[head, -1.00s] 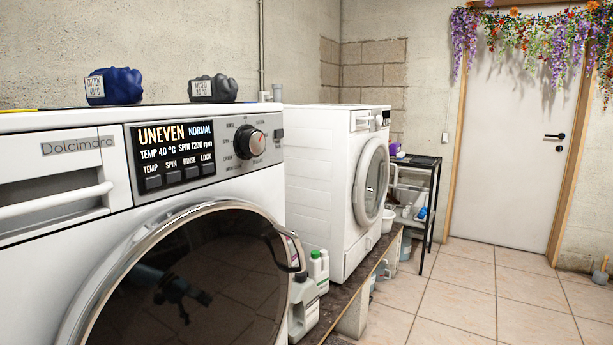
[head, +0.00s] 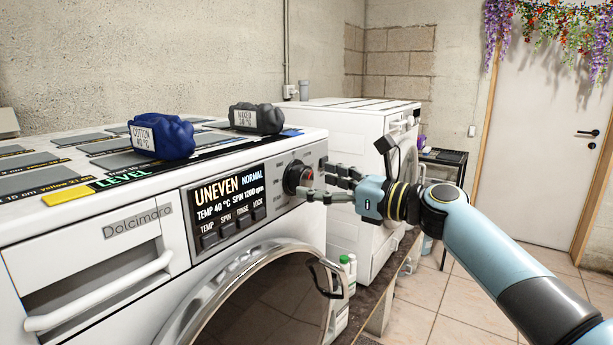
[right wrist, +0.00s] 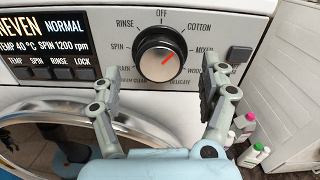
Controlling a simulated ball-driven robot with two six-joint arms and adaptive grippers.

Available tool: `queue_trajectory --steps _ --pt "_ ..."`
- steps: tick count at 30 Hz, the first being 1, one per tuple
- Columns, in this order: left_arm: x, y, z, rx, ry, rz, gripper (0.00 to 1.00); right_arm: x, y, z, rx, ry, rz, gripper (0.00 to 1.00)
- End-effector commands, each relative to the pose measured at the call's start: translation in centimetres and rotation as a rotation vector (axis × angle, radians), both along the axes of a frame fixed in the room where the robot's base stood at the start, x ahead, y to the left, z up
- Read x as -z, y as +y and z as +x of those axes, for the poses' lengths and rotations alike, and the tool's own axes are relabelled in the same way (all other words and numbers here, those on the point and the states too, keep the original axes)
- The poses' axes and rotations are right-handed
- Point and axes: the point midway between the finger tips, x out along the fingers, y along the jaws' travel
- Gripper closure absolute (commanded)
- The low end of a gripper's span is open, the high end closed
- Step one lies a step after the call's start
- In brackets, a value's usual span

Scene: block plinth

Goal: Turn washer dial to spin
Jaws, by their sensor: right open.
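The washer (head: 125,255) stands at the left in the head view, its display (head: 230,200) reading UNEVEN, NORMAL. My right gripper (head: 318,181) is open in front of the dial. In the right wrist view its fingers (right wrist: 161,76) stand either side of the dial's lower part; contact cannot be told. My left gripper is not in view.
A blue bundle (head: 160,137) labelled COTTON and a dark one (head: 256,118) labelled MIXED lie on the washer top. A second white machine (head: 350,140) stands behind to the right. Bottles (right wrist: 250,140) stand between the machines.

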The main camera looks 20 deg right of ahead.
Motion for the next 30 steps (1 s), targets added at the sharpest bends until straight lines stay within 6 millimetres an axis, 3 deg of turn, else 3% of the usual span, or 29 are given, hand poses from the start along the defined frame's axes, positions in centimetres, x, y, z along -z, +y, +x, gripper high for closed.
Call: queue_trajectory --steps 6,17,30 --pt "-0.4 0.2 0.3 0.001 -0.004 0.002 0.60 0.0 1.8 2.3 -0.001 0.000 0.000 0.22" --pt "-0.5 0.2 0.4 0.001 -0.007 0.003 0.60 0.1 2.2 2.8 -0.001 0.000 -0.003 0.22" --pt "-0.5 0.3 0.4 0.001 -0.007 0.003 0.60 0.1 2.2 2.8 0.000 0.000 -0.003 0.78"
